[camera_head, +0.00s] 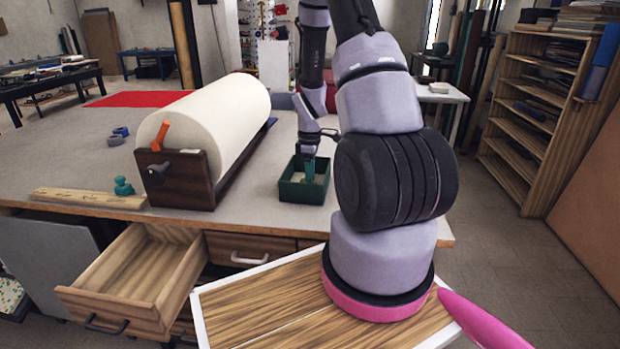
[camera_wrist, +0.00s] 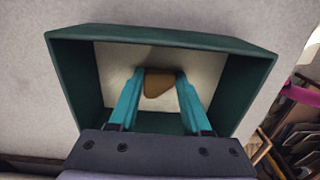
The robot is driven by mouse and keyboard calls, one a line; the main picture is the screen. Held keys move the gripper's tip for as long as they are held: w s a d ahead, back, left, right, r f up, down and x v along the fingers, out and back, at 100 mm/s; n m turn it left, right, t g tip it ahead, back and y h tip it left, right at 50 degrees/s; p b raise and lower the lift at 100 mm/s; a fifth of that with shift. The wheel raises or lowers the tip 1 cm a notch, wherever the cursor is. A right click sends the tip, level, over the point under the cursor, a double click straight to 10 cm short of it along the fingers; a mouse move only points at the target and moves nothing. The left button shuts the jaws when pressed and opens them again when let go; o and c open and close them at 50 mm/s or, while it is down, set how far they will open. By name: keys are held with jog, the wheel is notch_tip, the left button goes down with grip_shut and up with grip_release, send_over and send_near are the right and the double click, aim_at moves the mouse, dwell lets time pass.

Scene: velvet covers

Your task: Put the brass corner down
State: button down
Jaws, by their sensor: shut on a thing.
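The brass corner (camera_wrist: 159,84) is a small brown-gold piece between the fingertips of my gripper (camera_wrist: 160,88) in the wrist view. The teal fingers are shut on it. They reach down inside a dark green open box (camera_wrist: 255,85) with a pale floor. I cannot tell whether the brass corner touches that floor. In the head view, the green box (camera_head: 289,190) stands on the grey table, and my gripper (camera_head: 309,177) points down into it. The brass corner cannot be made out there.
A large cream roll (camera_head: 215,115) in a dark wooden holder stands left of the box. A wooden ruler (camera_head: 85,198), a teal figure (camera_head: 123,186) and blue tape rolls (camera_head: 118,135) lie farther left. A drawer (camera_head: 135,275) hangs open below the table's front edge.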

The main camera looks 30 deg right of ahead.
jog(key=shift+c, duration=1.8)
grip_release()
jog(key=s+a+r+m+t, duration=0.1)
jog(key=a+r+m, duration=0.2)
jog(key=r, duration=1.7)
jog(key=s+a+r+m+t+y, duration=0.1)
jog(key=s+a+r+m+t, duration=0.2)
jog(key=s+r, duration=0.6)
jog(key=s+a+r+m+t+y, duration=0.1)
jog(key=s+a+r+m+t, duration=0.2)
jog(key=s+a+r+m, duration=0.5)
jog(key=shift+s+r+m, duration=0.3)
jog(key=shift+s+r, duration=0.15)
jog(key=shift+r, duration=0.45)
